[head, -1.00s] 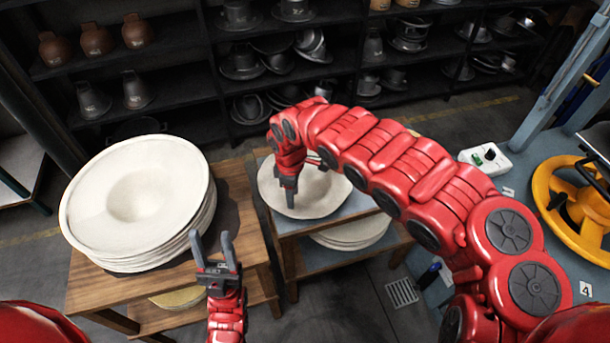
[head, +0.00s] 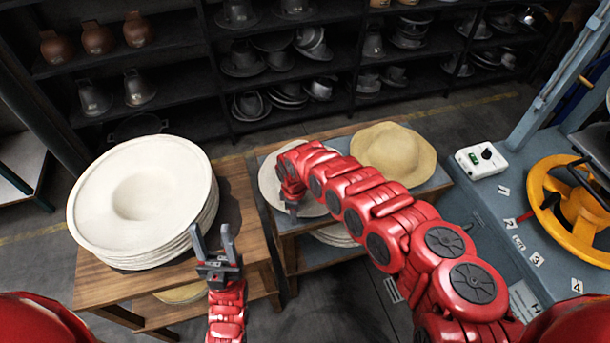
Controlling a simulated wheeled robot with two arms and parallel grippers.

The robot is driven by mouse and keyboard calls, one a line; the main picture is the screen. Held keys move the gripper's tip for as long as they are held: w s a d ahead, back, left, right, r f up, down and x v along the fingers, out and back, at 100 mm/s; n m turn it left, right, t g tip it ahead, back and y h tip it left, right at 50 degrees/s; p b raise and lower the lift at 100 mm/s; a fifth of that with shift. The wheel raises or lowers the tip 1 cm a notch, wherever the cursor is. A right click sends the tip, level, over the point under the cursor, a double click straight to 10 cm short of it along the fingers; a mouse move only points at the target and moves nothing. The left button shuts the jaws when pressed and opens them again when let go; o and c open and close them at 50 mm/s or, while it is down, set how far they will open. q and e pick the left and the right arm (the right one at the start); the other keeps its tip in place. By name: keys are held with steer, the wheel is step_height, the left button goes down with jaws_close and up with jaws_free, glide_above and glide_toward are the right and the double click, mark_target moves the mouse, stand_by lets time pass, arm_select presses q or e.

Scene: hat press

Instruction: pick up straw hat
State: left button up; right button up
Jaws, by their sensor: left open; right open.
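A tan straw hat (head: 393,153) lies crown up on the right part of the middle table. My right gripper (head: 291,208) points down over a white hat (head: 270,185) on the left part of the same table. It is open, with its jaws partly hidden by its own wrist, and it is to the left of the straw hat. My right arm crosses in front of the white hat and close to the straw hat's near side. My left gripper (head: 215,240) is open and empty, just right of a stack of white hats (head: 140,200).
The stack stands on a wooden table (head: 240,200) at left. More white hats lie on the middle table's lower shelf. Dark shelves (head: 190,90) with metal hat forms stand behind. At right is a blue-grey machine with a yellow wheel (head: 565,205) and a white control box (head: 482,160).

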steer(key=shift+d+f, duration=0.1)
steer(key=shift+f, duration=0.05)
jaws_close()
stand_by(1.4)
